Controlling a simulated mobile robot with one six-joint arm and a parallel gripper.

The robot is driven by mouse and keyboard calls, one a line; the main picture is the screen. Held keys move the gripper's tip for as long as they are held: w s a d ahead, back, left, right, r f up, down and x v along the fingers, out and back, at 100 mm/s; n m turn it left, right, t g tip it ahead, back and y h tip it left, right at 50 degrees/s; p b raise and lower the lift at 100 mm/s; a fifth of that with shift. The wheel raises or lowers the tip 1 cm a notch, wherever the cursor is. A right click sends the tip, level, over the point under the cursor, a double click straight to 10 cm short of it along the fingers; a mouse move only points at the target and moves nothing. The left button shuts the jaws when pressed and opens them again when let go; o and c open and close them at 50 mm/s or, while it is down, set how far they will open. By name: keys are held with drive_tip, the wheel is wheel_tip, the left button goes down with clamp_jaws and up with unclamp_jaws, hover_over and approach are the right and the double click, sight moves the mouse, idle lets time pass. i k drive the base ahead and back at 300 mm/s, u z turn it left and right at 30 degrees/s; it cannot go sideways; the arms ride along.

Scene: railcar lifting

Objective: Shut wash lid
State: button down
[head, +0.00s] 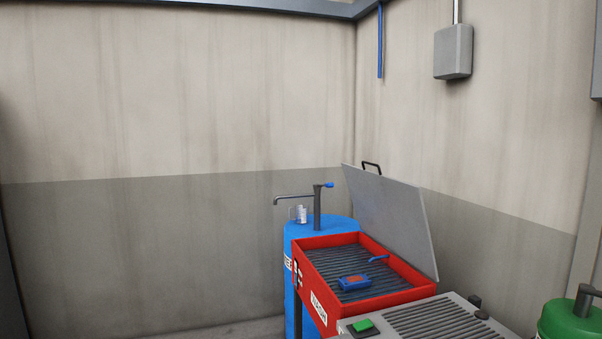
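The wash lid (390,215) is a flat grey panel with a black handle (371,167) at its top left corner. It stands raised and tilted back along the far right side of the red wash basin (392,299). The basin is open, with a dark ribbed rack (325,262) inside. A blue and red object (354,283) and a smaller blue item (379,259) lie on the rack. My gripper is not in view.
A blue drum (293,245) with a pump (317,207) and a metal mug (301,214) on top stands behind the basin. A grey slatted unit (430,322) with a green button (362,325) is in front. A green container (570,322) is at right.

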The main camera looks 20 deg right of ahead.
sight(393, 211)
drive_tip(key=u, duration=0.8)
drive_tip(key=i, duration=2.5)
drive_tip(key=z, duration=3.5)
drive_tip(key=i, duration=1.05)
drive_tip(key=z, duration=0.1)
